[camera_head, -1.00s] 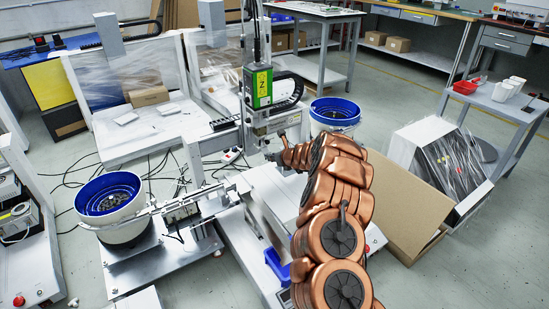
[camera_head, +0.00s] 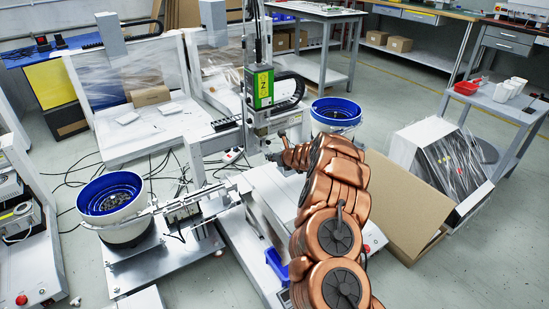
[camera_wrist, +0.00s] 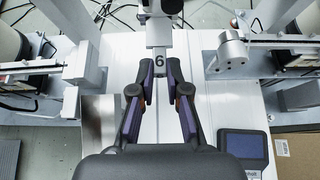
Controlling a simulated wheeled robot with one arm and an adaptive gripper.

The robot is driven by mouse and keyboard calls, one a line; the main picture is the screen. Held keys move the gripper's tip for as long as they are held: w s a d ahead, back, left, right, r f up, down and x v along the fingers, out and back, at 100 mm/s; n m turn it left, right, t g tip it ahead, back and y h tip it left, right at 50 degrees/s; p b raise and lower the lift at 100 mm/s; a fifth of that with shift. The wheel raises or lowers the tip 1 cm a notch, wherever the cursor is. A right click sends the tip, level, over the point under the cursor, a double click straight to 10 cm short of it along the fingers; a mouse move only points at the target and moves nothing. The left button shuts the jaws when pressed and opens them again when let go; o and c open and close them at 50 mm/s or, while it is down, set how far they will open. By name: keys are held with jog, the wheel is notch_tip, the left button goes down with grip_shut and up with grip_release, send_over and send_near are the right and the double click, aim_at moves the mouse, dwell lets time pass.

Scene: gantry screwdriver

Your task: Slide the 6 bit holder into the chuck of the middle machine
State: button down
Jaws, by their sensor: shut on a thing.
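In the head view, the middle machine (camera_head: 262,88) carries a green Z unit. My gripper (camera_head: 274,158) is small there, just below this unit, and the holder cannot be made out.
A blue-rimmed feeder bowl (camera_head: 110,197) stands left, and another (camera_head: 335,113) stands behind my arm. In the wrist view, metal feeder rails flank the gripper, and a small screen (camera_wrist: 244,145) is at lower right. An open cardboard box (camera_head: 407,205) stands right of my arm.

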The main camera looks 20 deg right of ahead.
aim_at(268, 152)
jog(key=shift+w+a+r+p, duration=0.1)
jog(key=shift+w+a+p, duration=0.05)
jog(key=shift+w+p, duration=0.95)
jog(key=shift+w+a+r+p, duration=0.1)
jog(key=shift+w+a+p, duration=0.05)
jog(key=shift+w+p, duration=0.85)
dwell(1.6)
jog(key=c, duration=1.1)
grip_release()
jog(key=shift+s+f, duration=0.1)
jog(key=shift+v, duration=5.95)
jog(key=shift+a, duration=0.1)
